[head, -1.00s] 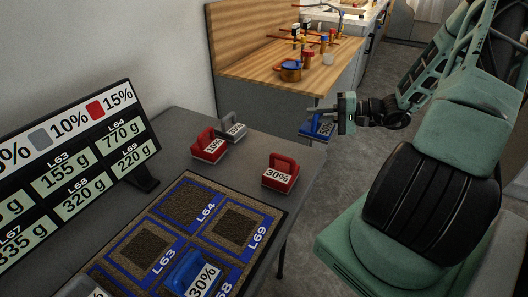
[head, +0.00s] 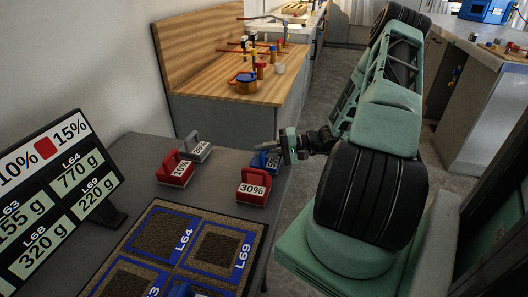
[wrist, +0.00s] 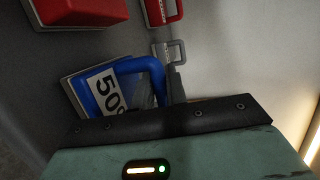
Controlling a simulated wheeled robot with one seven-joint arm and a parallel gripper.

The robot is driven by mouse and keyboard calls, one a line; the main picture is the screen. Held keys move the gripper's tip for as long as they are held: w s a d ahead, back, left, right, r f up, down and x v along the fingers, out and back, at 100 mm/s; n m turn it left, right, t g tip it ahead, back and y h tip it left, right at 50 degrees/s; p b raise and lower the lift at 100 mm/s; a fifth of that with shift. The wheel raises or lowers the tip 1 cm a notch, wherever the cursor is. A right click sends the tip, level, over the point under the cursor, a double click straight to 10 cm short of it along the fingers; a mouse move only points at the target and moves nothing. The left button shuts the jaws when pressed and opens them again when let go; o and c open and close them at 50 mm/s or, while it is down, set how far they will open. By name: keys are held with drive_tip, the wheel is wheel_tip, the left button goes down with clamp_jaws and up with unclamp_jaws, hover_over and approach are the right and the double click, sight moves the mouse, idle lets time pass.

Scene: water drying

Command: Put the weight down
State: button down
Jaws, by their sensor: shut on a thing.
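A red 30% weight (head: 253,187) stands in front of the blue one. Another red weight (head: 175,169) and a grey weight (head: 198,147) stand to the left. Nearer are brown pads with blue frames (head: 160,234) and a sign (head: 60,185). A wooden counter (head: 225,82) is behind.

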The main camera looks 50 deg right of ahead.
drive_tip(key=shift+f, duration=0.2)
drive_tip(key=shift+f, duration=0.2)
drive_tip(key=c, duration=1.4)
unclamp_jaws()
drive_tip(key=shift+r, duration=0.2)
drive_tip(key=b+v, duration=0.1)
drive_tip(key=v, duration=1.1)
drive_tip(key=shift+b, duration=0.3)
